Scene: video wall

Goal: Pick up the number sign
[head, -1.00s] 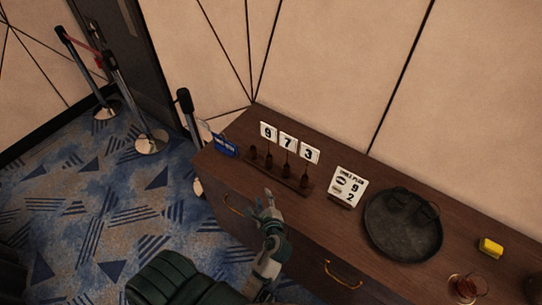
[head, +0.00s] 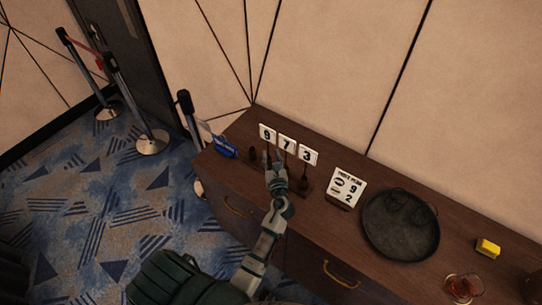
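Three white number signs stand on thin sticks in a dark wooden rack (head: 304,190) on the brown cabinet: a 9 (head: 267,134), a 7 (head: 287,143) and a 3 (head: 308,155). My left gripper (head: 276,163) is over the rack, just below the 9 and 7 signs, and covers part of their sticks and the rack's middle. Its fingers are small and dark against the rack, so I cannot tell whether they touch a stick or how far they are apart. My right gripper is not in view.
A white sign card (head: 346,187) with a 9 and a 2 stands right of the rack. Further right are a round dark tray (head: 401,225), a yellow block (head: 488,248) and a glass (head: 463,288). A blue item (head: 224,147) lies left. Wall panels rise behind the cabinet.

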